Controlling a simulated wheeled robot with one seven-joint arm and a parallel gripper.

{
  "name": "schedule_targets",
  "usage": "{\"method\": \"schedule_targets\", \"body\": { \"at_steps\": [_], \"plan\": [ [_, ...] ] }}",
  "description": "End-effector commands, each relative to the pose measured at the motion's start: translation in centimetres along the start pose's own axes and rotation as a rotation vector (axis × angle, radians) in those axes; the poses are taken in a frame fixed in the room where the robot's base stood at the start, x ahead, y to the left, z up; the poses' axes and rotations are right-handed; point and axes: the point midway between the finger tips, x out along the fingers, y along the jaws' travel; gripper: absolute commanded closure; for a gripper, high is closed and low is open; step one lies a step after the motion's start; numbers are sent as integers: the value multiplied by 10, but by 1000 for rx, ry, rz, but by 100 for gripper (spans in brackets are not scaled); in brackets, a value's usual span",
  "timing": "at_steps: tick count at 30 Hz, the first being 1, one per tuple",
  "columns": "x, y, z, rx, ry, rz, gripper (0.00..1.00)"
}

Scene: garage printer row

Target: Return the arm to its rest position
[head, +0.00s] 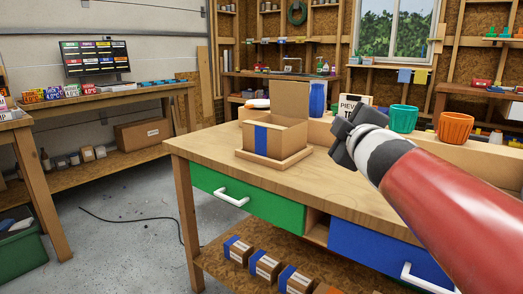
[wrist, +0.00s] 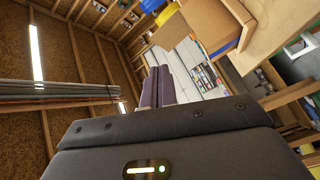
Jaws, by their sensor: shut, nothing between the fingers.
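My red and white arm reaches in from the lower right of the head view.
An open cardboard box (head: 262,137) with a blue stripe stands on a wooden tray (head: 245,158) left of my gripper. A green pot (head: 403,118) and an orange pot (head: 455,127) stand on the back ledge. A sign (head: 350,104) is close behind my gripper. Floor on the left is mostly clear.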

Motion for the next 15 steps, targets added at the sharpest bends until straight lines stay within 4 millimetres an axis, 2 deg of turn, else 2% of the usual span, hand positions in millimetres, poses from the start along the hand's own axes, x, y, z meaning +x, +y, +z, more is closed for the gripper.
{"method": "schedule_targets", "body": {
  "at_steps": [2,5,7,9,12,15],
  "plan": [
    [-26,-18,25,145,-134,-26,100],
    [-71,-62,63,374,-348,-96,100],
    [-105,-99,83,523,-490,-161,100],
    [-139,-136,96,655,-619,-234,100],
    [-186,-187,104,809,-776,-341,100],
    [-223,-225,104,921,-894,-436,100]
  ]
}}
